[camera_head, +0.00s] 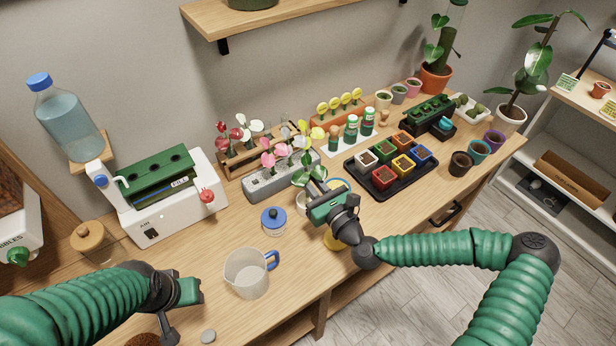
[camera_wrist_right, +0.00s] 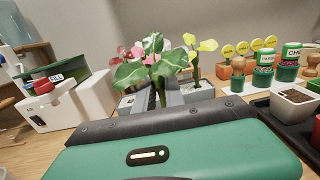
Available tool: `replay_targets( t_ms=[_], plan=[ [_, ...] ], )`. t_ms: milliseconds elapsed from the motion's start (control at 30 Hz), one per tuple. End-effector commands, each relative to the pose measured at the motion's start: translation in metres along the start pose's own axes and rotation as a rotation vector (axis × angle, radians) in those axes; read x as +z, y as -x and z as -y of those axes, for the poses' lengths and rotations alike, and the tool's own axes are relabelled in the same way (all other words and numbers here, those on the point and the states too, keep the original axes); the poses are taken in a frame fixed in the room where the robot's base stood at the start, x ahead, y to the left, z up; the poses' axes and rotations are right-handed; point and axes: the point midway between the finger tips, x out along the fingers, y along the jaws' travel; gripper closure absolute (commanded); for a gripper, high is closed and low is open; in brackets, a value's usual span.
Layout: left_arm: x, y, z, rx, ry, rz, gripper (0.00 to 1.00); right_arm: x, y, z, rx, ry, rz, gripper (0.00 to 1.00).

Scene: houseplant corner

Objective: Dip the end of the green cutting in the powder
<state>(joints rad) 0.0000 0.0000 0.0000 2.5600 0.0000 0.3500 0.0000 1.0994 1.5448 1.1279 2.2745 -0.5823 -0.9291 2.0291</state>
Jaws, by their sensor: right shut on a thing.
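My right gripper (camera_head: 313,188) is shut on the green cutting (camera_head: 305,174), above the middle of the bench. In the right wrist view the cutting's broad green leaves (camera_wrist_right: 138,72) rise from between the grey fingers; its lower end is hidden. A round dish with a blue rim (camera_head: 343,184) shows partly behind the gripper, and a yellow round thing (camera_head: 333,241) shows partly below it. I cannot tell which holds the powder. A clear jar with a blue lid (camera_head: 273,219) stands left of the gripper. My left gripper (camera_head: 190,291) is low at the left, its fingers unclear.
A grey holder (camera_head: 272,181) with pink and other cuttings stands behind the right gripper. A black tray (camera_head: 384,193) of coloured pots is to its right. A clear jug with a blue handle (camera_head: 247,275) is in front. A white machine (camera_head: 172,212) stands at left.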

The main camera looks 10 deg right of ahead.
Motion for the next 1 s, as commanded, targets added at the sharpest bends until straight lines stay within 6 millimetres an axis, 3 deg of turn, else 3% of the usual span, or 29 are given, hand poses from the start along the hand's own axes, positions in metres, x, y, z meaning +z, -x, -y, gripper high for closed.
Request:
replay_targets(
  t_ms=[133, 800, 1000],
  plan=[
    [-0.001, 0.005, 0.000, 0.000, 0.000, 0.000, 0.64, 0.003, 0.000, 0.000, 0.000, -0.002, -0.007, 1.00],
    [-0.013, 0.057, 0.000, 0.000, 0.000, 0.000, 0.64, 0.070, -0.001, 0.000, 0.001, -0.001, -0.001, 1.00],
    [-0.013, 0.056, 0.000, 0.000, 0.000, 0.000, 0.64, 0.070, -0.001, 0.000, 0.000, -0.001, -0.001, 1.00]
  ],
)
